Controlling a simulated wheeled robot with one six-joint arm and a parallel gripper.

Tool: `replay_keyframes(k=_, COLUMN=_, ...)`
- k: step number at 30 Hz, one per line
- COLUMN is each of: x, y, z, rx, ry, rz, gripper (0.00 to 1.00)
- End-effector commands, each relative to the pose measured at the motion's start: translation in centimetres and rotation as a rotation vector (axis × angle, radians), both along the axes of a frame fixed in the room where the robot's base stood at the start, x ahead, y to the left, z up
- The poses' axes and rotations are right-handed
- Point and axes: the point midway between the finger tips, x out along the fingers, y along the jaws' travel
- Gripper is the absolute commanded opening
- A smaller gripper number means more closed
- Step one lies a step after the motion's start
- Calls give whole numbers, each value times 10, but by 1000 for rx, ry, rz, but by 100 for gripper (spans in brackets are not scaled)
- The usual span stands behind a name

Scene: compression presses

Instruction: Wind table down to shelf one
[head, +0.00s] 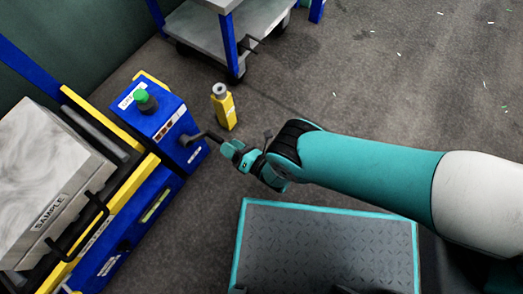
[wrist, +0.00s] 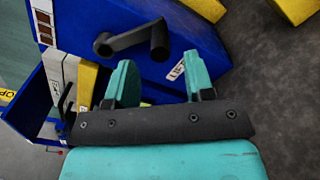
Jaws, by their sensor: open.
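A black crank (head: 203,137) sticks out of the side of a blue box (head: 158,118) at left. My gripper (head: 237,155) is just right of the crank. In the wrist view my gripper (wrist: 158,75) is open and empty, with the crank's grip beyond its fingertips. I cannot tell whether they touch. A grey wheeled table (head: 205,42) with a lower shelf stands at the back, with a small dark handle on it.
A green button (head: 145,99) tops the blue box. A yellow post (head: 224,108) stands behind the crank. A grey block marked SAMPLE (head: 45,170) lies on the yellow-and-blue frame at left. My teal-edged platform fills the front.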

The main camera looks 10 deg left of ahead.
Motion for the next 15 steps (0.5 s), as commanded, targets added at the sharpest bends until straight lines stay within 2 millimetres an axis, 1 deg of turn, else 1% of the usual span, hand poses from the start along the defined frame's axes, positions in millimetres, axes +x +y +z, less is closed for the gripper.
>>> replay_keyframes(k=1, x=-6, y=-14, z=6, rx=-5, ry=2, rz=-2, gripper=48)
replay_keyframes(k=3, x=-15, y=-30, z=6, rx=-3, ry=4, rz=-1, gripper=48)
replay_keyframes(k=9, x=-36, y=-73, z=3, rx=-2, ry=2, rz=-2, gripper=48)
replay_keyframes(k=12, x=-43, y=-88, z=2, rx=-1, ry=0, rz=-2, gripper=48)
replay_keyframes(k=15, x=-49, y=-99, z=1, rx=0, ry=0, rz=-1, gripper=48)
